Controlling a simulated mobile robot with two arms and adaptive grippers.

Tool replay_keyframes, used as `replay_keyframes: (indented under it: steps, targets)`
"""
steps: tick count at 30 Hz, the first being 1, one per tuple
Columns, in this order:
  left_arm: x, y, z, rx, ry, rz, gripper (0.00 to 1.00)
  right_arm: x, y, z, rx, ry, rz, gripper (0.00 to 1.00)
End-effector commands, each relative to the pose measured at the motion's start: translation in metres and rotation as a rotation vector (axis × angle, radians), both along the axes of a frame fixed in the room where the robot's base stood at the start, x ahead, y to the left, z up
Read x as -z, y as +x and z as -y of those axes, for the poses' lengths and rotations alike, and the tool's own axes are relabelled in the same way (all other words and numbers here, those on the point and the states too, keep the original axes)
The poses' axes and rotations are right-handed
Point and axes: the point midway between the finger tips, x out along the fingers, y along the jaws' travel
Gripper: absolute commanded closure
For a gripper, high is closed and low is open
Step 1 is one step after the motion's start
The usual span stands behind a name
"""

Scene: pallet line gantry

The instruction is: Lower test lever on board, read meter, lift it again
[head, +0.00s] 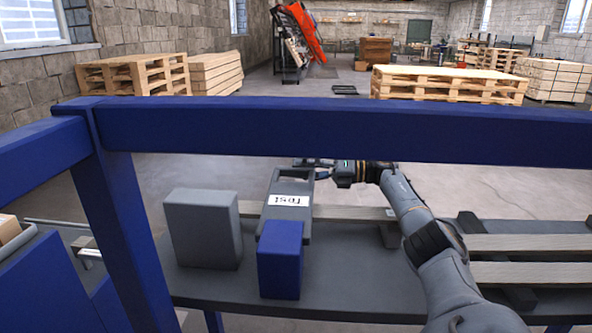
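A grey panel with a white label (288,201) stands on the dark bench, behind a small blue box. The label lettering appears upside down and seems to read TEST. The panel's grey upper part (290,184) has a frame-like shape; I cannot pick out the lever or a meter on it. My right gripper (312,164) is at the panel's upper right edge, just under the blue beam. Its fingers are small and dark, partly hidden by the beam, so contact and opening are unclear. My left gripper is not in view.
A blue beam (350,131) crosses above the bench (345,288), joined to a blue post (132,235) at left. A grey box (202,229) and the blue box (280,260) stand near the panel. Wooden slats (530,243) lie at right. Pallets (450,84) stand beyond.

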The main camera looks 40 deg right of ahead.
Motion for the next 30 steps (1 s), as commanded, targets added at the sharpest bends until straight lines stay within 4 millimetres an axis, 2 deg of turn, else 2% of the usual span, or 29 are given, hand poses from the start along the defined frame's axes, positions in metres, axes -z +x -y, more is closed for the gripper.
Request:
replay_keyframes:
  steps: [9, 12, 18, 30]
  targets:
    - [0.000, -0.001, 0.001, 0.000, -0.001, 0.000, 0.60, -0.002, -0.055, 0.048, 0.004, 0.001, 0.003, 0.53]
    - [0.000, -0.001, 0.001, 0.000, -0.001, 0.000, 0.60, -0.002, -0.063, 0.056, 0.002, 0.001, 0.003, 0.53]
    - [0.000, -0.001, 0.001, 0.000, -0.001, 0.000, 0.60, -0.001, -0.074, 0.063, -0.001, 0.002, 0.001, 0.53]
    - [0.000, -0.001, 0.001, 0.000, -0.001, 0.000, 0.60, 0.000, -0.075, 0.064, -0.002, 0.000, -0.001, 0.53]
